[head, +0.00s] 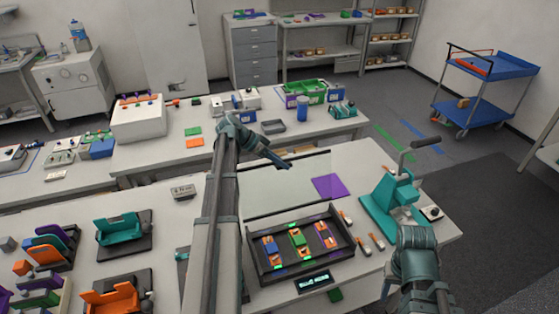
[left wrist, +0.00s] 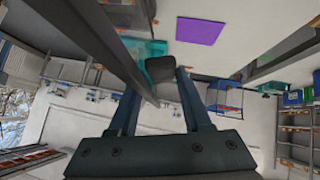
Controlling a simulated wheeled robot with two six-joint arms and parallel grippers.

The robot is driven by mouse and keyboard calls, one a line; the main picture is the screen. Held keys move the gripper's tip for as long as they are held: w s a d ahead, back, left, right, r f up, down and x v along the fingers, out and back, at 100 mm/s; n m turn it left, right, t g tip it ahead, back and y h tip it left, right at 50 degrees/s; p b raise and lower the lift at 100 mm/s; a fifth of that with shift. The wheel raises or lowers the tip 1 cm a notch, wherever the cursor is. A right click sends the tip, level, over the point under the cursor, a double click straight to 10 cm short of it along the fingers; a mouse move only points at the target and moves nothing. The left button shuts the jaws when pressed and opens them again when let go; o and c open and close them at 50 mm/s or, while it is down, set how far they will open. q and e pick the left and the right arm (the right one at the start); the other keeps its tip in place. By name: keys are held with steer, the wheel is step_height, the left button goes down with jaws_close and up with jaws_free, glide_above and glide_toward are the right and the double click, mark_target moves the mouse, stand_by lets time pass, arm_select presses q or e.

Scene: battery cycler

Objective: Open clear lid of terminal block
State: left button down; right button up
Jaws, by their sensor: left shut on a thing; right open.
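The terminal block (head: 262,277) is a dark open-topped tray on the near bench, with orange and green modules inside. A clear panel with a dark lower edge, which looks like its lid (head: 311,172), stands raised behind it. My left gripper (head: 287,165) is at the panel's upper edge, its fingers pointing right. In the left wrist view, the left gripper (left wrist: 163,82) is shut on a small dark piece (left wrist: 160,68), apparently the lid's handle; a dark bar crosses in front. My right gripper (head: 415,236) is open, low at the right; its fingertips are hard to make out.
A teal lever press (head: 385,205) stands right of the tray, beyond my right gripper. A purple sheet (head: 328,187) lies on the bench behind the tray. A small display (head: 314,282) sits in front. Teal and orange fixtures (head: 118,232) fill the bench's left.

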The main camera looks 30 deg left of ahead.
mark_target(283, 176)
arm_select(q)
steer(key=shift+s+d+r+y+p, duration=0.15)
steer(key=shift+s+d+r, duration=0.15)
steer(key=shift+s+d, duration=0.25)
steer(key=shift+s+d+r+y+p, duration=0.15)
steer(key=shift+s+d+r, duration=0.1)
steer(key=shift+s+d, duration=0.25)
steer(key=shift+d+f, duration=0.1)
steer(key=shift+c, duration=2.2)
jaws_free()
steer(key=shift+d, duration=0.1)
steer(key=p+v, duration=0.8)
steer(key=v, duration=0.4)
steer(key=shift+p, duration=0.3)
steer(key=shift+p+v, duration=0.4)
steer(key=shift+v, duration=0.55)
steer(key=shift+s+f, duration=0.1)
steer(key=shift+f, duration=0.05)
